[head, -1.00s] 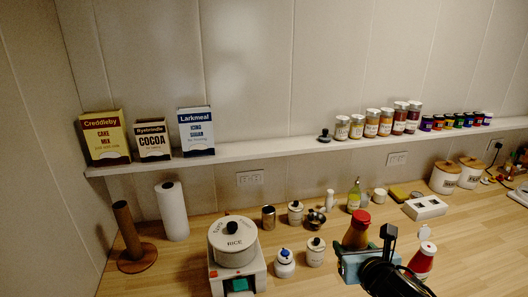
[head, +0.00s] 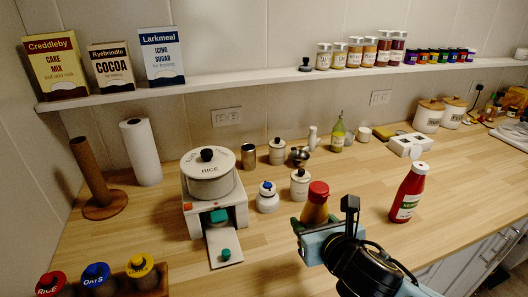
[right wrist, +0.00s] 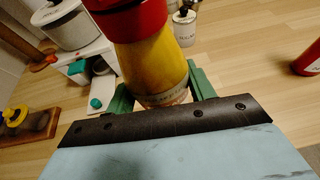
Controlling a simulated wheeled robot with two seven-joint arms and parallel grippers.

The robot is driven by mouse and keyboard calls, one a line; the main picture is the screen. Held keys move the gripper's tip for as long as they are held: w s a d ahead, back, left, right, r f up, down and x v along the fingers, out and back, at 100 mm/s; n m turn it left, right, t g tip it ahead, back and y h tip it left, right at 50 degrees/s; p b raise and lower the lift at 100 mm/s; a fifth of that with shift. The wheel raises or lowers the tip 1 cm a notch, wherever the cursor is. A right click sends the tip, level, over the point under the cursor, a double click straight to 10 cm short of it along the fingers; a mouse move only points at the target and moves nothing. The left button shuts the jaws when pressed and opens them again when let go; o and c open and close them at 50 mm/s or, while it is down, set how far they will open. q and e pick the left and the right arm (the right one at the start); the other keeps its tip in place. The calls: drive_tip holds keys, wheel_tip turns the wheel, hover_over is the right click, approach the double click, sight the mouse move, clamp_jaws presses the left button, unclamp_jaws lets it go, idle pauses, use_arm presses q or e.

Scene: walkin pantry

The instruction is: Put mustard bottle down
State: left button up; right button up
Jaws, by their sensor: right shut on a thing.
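The mustard bottle (head: 315,205) has a red cap and a yellow-brown body. In the head view it is upright just beyond my right gripper (head: 312,228), whose body hides its lower part. In the right wrist view the mustard bottle (right wrist: 152,62) stands between the green fingers of my right gripper (right wrist: 160,92), which is shut on it. I cannot tell whether its base touches the wooden counter (head: 350,178). My left gripper is not in view.
A red ketchup bottle (head: 408,193) stands to the right. A rice dispenser (head: 212,190), a white bottle with a blue cap (head: 267,198) and a white canister (head: 299,185) stand to the left and behind. Lidded jars (head: 96,277) sit front left. Counter between mustard and ketchup is clear.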

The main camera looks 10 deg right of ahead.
drive_tip(key=shift+w+r, duration=0.1)
drive_tip(key=w+d+r+m+g+h+p, duration=0.2)
drive_tip(key=w+d+m+h, duration=0.35)
drive_tip(key=d, duration=0.25)
drive_tip(key=shift+m+h, duration=0.25)
drive_tip(key=shift+h, duration=0.4)
drive_tip(key=shift+s+d+f+b, duration=0.15)
drive_tip(key=shift+f+b, duration=0.25)
drive_tip(key=shift+f, duration=1.35)
drive_tip(key=shift+w+d+f+b, duration=0.15)
drive_tip(key=shift+f+b, duration=0.25)
drive_tip(key=shift+f, duration=1.35)
drive_tip(key=shift+s+d+f+b, duration=0.15)
drive_tip(key=shift+f+b, duration=0.25)
drive_tip(key=shift+f, duration=1.35)
drive_tip(key=o, duration=1.2)
drive_tip(key=shift+f, duration=0.15)
